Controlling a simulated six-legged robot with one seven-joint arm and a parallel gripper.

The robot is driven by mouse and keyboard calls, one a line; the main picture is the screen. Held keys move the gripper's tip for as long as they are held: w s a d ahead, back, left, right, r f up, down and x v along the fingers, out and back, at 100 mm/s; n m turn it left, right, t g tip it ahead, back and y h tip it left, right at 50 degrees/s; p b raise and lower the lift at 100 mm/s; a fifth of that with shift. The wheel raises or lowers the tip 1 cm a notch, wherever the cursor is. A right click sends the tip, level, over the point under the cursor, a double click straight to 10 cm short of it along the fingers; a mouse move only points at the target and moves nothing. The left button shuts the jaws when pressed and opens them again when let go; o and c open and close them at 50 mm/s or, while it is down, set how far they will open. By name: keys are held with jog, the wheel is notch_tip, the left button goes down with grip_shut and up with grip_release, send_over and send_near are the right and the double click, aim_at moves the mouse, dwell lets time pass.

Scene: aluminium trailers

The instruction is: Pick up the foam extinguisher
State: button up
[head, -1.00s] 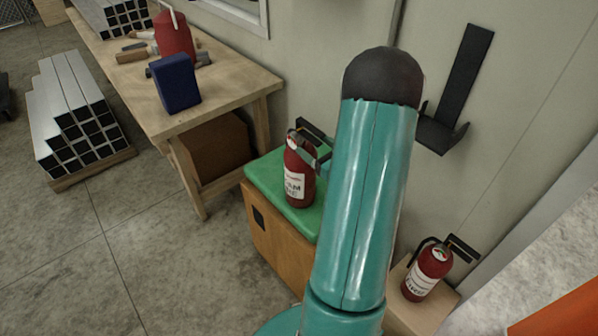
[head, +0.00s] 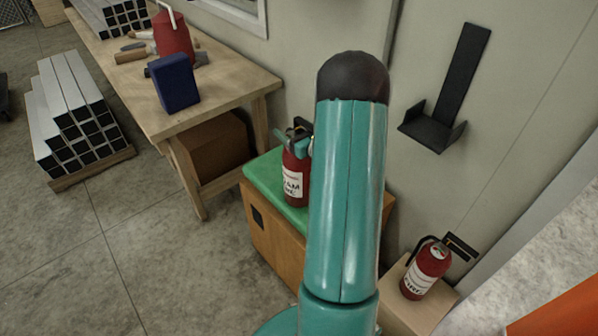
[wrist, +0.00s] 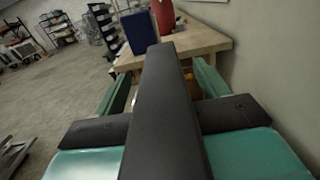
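The foam extinguisher (head: 294,182) is a red bottle with a white label and black handle. It stands upright on a green-topped wooden cabinet (head: 262,177) in the head view, partly hidden by my teal arm. One teal finger of my gripper (head: 307,144) shows beside its handle; the rest is behind the arm. In the wrist view my gripper (wrist: 160,72) has its two green fingers well apart, either side of a wide black bar. That bar blocks the space between them. I cannot tell whether the fingers touch the handle.
A second red extinguisher (head: 427,268) stands on a low box at right. An empty black bracket (head: 450,95) hangs on the wall. A workbench (head: 225,88) at left holds a blue block (head: 175,82) and red container (head: 173,38). Open floor lies at front left.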

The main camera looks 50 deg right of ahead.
grip_shut()
jog(key=shift+w+r, duration=0.1)
jog(key=shift+r, duration=0.15)
jog(key=shift+r, duration=0.15)
